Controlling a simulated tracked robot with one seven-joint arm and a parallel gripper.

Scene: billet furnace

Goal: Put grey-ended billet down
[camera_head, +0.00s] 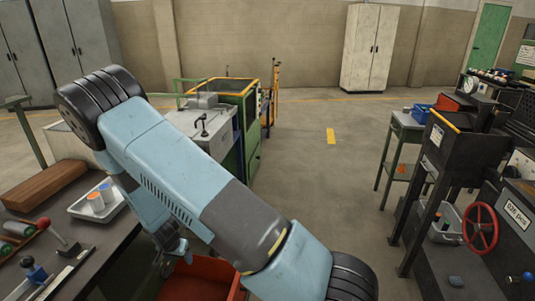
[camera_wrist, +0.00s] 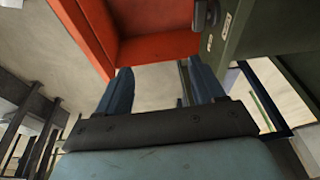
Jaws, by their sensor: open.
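My gripper (camera_wrist: 160,82) is open in the wrist view, with two dark blue fingers set apart. No billet shows between them. An orange-red bin (camera_wrist: 150,45) fills the view beyond the fingers; in the head view the bin (camera_head: 205,282) is at the bottom, below my arm. My gripper (camera_head: 170,262) shows only partly there, beside the bin's left side. I cannot make out a grey-ended billet for certain. A white tray (camera_head: 76,211) on the left bench holds an orange-ended cylinder (camera_head: 95,202) and a blue-ended one (camera_head: 106,189).
The left bench (camera_head: 105,235) also carries a brown block (camera_head: 45,185) and levers. A machine with a red handwheel (camera_head: 481,229) and a grey bin (camera_head: 447,232) stand at the right. A green-framed machine (camera_head: 245,120) is behind my arm. The middle floor is clear.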

